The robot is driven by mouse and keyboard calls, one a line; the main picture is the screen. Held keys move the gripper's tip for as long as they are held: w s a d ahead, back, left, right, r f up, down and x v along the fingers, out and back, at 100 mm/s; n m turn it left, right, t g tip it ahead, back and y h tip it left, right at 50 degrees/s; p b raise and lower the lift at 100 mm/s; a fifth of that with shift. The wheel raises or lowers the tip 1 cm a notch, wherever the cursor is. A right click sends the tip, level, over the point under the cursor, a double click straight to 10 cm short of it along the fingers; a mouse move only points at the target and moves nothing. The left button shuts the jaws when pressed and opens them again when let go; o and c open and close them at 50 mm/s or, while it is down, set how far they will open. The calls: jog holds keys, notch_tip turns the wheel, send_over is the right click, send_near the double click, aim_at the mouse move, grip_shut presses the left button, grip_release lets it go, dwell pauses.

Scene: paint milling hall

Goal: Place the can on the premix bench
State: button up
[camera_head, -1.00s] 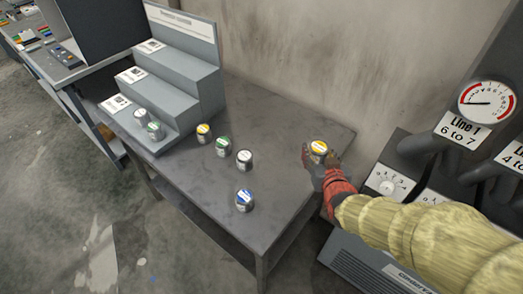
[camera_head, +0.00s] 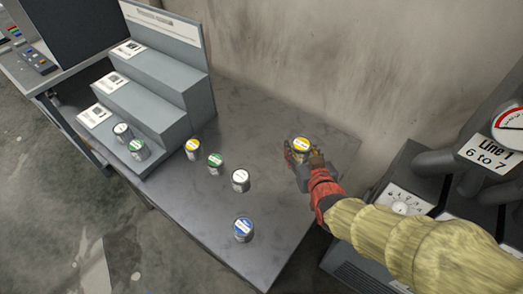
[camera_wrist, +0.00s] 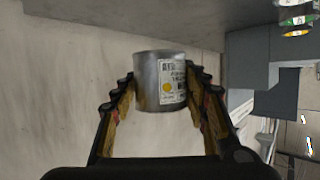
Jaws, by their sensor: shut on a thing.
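My gripper (camera_head: 303,156) is shut on a can (camera_head: 301,145) with a yellow-marked lid, at the right part of the grey bench (camera_head: 262,200). In the wrist view the can (camera_wrist: 160,82) is between the two fingers, with a white label bearing a yellow dot facing the camera. Whether the can touches the bench top or hangs above it, I cannot tell. Other cans stand on the bench: a yellow-lidded one (camera_head: 193,148), a green-lidded one (camera_head: 215,162), a white-lidded one (camera_head: 240,180) and a blue-lidded one (camera_head: 243,229).
A grey stepped rack (camera_head: 160,90) with labels stands at the bench's left, holding a white-lidded can (camera_head: 122,132) and a green-lidded can (camera_head: 138,149) on its lowest step. Bench space around the held can is clear.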

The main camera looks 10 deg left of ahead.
jog(key=shift+w+a, duration=0.1)
jog(key=shift+w, duration=0.15)
jog(key=w+d+f+b, duration=0.1)
jog(key=w+d+f, duration=0.1)
jog(key=w+f, duration=0.1)
jog(key=w+d+f+b, duration=0.2)
jog(key=w+d+f, duration=0.1)
jog(key=w, duration=0.1)
jog(key=w+d+f+b, duration=0.1)
jog(key=w+d+f, duration=0.2)
jog(key=shift+w, duration=0.3)
jog(key=shift+w+f+b, duration=0.1)
jog(key=shift+f+b, duration=0.1)
jog(key=shift+b, duration=0.1)
jog(key=shift+w+d+f+b, duration=0.1)
jog(key=shift+f+b, duration=0.25)
jog(key=shift+f, duration=0.5)
jog(key=shift+w+d+f+b, duration=0.1)
jog(key=shift+f+b, duration=0.2)
jog(key=shift+f, duration=0.55)
jog(key=shift+f, duration=0.2)
jog(key=o, duration=1.3)
jog(key=shift+r, duration=0.15)
